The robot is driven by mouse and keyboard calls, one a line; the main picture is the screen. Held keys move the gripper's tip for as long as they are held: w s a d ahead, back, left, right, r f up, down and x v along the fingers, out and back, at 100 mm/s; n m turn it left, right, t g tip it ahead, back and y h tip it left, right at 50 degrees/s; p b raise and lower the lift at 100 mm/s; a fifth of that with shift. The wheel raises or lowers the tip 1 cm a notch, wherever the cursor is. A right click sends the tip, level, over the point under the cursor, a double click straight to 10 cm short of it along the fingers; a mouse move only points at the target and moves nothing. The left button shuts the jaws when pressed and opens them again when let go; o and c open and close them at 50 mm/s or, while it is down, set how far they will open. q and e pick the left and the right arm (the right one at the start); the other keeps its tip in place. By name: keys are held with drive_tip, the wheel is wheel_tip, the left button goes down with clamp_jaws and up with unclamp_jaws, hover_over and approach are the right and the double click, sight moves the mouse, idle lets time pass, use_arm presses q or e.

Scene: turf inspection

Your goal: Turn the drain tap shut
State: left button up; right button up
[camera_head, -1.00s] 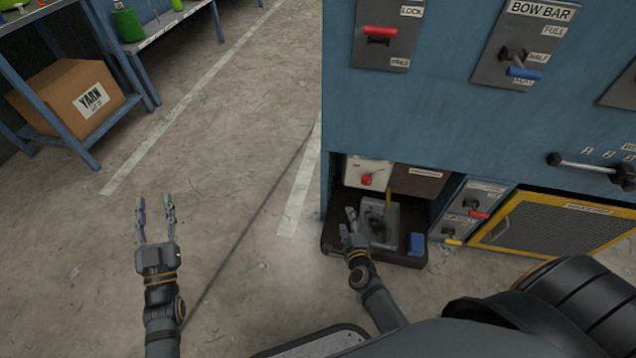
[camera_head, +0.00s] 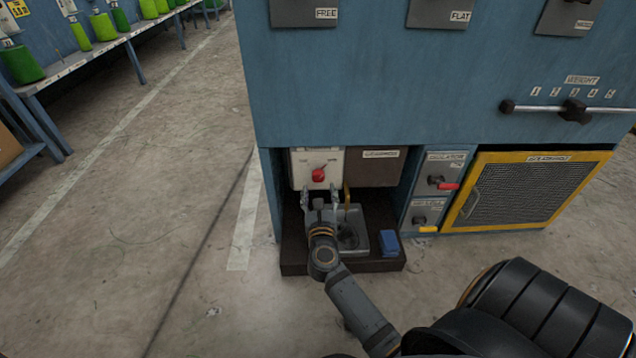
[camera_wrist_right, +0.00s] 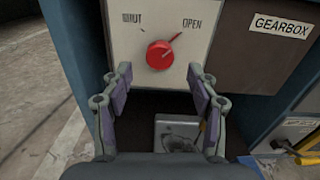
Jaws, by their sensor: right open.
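The drain tap is a red knob (camera_head: 318,175) on a pale panel (camera_head: 331,159) low in the blue machine's recess. In the right wrist view the red knob (camera_wrist_right: 160,54) has its pointer up and right toward OPEN; SHUT is marked at the upper left. My right gripper (camera_head: 319,194) is in front of and just below the knob. In the right wrist view its fingers (camera_wrist_right: 160,88) are apart with nothing between them, and the knob lies beyond their tips. No contact shows. My left gripper is out of view.
A grey tray (camera_head: 360,243) and a blue block (camera_head: 389,243) sit on the dark ledge (camera_head: 296,258) below. The GEARBOX panel (camera_head: 374,168) is right of the tap. Isolator switches (camera_head: 437,182) and a yellow-framed mesh (camera_head: 530,190) stand further right. The floor at left is clear.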

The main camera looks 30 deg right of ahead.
sight(318, 178)
drive_tip(key=b+x, duration=0.1)
drive_tip(key=x, duration=0.4)
drive_tip(key=shift+w+d, duration=0.2)
drive_tip(key=shift+c, duration=0.5)
drive_tip(key=c, duration=1.1)
drive_tip(key=shift+o, duration=0.2)
